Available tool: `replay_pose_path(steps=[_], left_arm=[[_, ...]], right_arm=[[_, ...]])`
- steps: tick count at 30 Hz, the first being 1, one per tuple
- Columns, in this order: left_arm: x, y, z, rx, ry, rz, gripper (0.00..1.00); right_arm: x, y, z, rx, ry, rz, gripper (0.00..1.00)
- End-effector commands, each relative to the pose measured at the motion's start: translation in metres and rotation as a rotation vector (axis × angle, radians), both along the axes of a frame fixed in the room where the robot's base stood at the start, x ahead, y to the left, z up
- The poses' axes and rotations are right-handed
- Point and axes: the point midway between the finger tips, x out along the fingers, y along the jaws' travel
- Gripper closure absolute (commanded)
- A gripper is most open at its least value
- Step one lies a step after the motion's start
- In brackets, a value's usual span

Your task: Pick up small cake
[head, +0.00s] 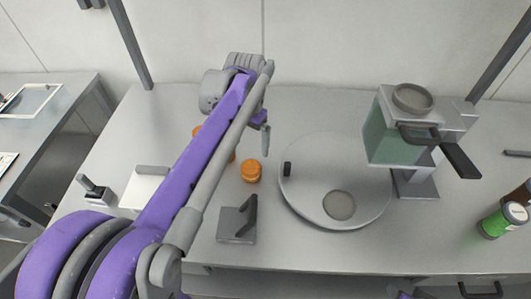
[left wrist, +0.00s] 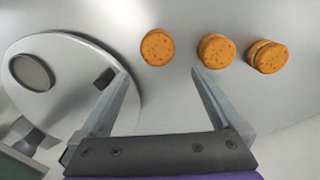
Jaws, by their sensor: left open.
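Three small orange round cakes stand in a row on the grey table. In the head view the nearest small cake (head: 251,171) is in plain sight; the other two are partly hidden behind my left arm. In the left wrist view a small cake (left wrist: 157,47) lies ahead of the fingertips, in line with the gap between them. The middle cake (left wrist: 216,50) and the far-right cake (left wrist: 267,56) are off to the right. My left gripper (left wrist: 158,72) is open and empty. In the head view the left gripper (head: 264,136) appears above the nearest cake.
A round grey plate (head: 300,200) with a disc and a dark block is right of the cakes. A grey block with a dark handle (head: 237,222) is in front. A green-sided machine (head: 385,140) and a green can (head: 498,222) are farther right.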

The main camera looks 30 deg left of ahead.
Motion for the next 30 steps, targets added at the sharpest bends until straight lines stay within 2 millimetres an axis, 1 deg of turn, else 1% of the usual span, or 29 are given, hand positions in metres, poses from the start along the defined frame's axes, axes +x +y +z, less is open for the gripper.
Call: replay_pose_path(steps=[2,9,17,24,27,30], left_arm=[[-0.001,0.0,-0.007,0.0,0.001,0.0,0.0],[-0.001,0.0,-0.044,0.0,0.001,0.0,0.0],[-0.002,-0.001,-0.065,0.0,0.0,0.0,0.0],[-0.004,-0.003,-0.1,0.0,0.0,0.0,0.0],[-0.004,-0.003,-0.107,0.0,0.0,0.0,0.0],[-0.004,-0.003,-0.109,0.0,0.0,0.0,0.0]], right_arm=[[-0.001,0.0,-0.002,0.0,0.002,0.0,0.5],[-0.003,0.0,-0.006,0.0,0.004,0.0,0.5],[-0.003,0.0,-0.006,0.0,0.004,0.0,0.5],[-0.003,0.0,-0.006,0.0,0.004,0.0,0.5],[-0.003,0.0,-0.007,0.0,0.005,0.0,0.5],[-0.003,0.0,-0.007,0.0,0.005,0.0,0.5]])
